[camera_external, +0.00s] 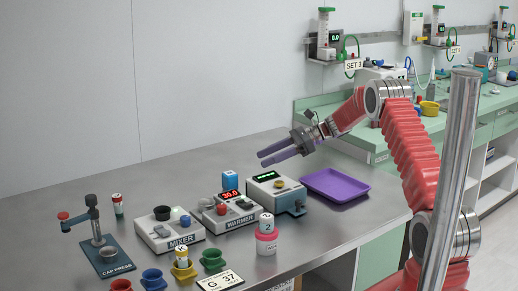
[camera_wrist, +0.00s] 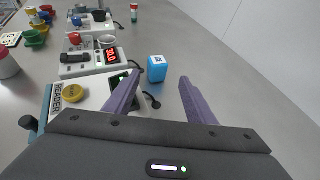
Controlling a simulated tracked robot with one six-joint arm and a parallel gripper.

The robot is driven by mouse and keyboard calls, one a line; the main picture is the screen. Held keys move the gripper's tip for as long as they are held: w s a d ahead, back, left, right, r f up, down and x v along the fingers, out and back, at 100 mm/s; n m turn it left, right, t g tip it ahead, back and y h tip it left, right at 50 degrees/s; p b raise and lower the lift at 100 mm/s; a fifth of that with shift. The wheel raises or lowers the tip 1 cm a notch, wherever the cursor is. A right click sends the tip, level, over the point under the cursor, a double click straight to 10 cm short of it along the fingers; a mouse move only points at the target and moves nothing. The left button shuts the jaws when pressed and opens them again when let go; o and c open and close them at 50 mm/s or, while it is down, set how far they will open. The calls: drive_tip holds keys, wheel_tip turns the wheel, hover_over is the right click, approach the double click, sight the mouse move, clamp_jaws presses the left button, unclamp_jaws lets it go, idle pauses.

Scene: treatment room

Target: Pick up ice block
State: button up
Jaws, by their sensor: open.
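The ice block is a small bright blue cube (camera_external: 230,179) with a label on its top or side, standing on the steel bench behind the warmer. In the wrist view the blue cube (camera_wrist: 157,69) stands upright ahead of my gripper, slightly left of the gap between the fingers. My gripper (camera_external: 262,159) has two purple fingers, spread apart with nothing between them. It is above the bench, to the right of the cube and higher than it. In the wrist view my gripper's fingers (camera_wrist: 158,86) point toward the cube without touching it.
The reader (camera_external: 277,191) and warmer (camera_external: 226,213) stand close to the cube. A cable (camera_wrist: 150,99) lies near it. The mixer (camera_external: 170,230), a purple tray (camera_external: 335,186) and a bottle (camera_external: 266,240) are also on the bench.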

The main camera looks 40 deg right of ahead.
approach(233, 173)
drive_tip(key=x, duration=0.3)
drive_tip(key=shift+w+f, duration=0.1)
drive_tip(key=shift+w, duration=0.2)
drive_tip(key=shift+x, duration=2.55)
drive_tip(key=shift+s+a, duration=0.1)
drive_tip(key=shift+s, duration=0.05)
drive_tip(key=shift+c, duration=0.5)
drive_tip(key=c, duration=0.9)
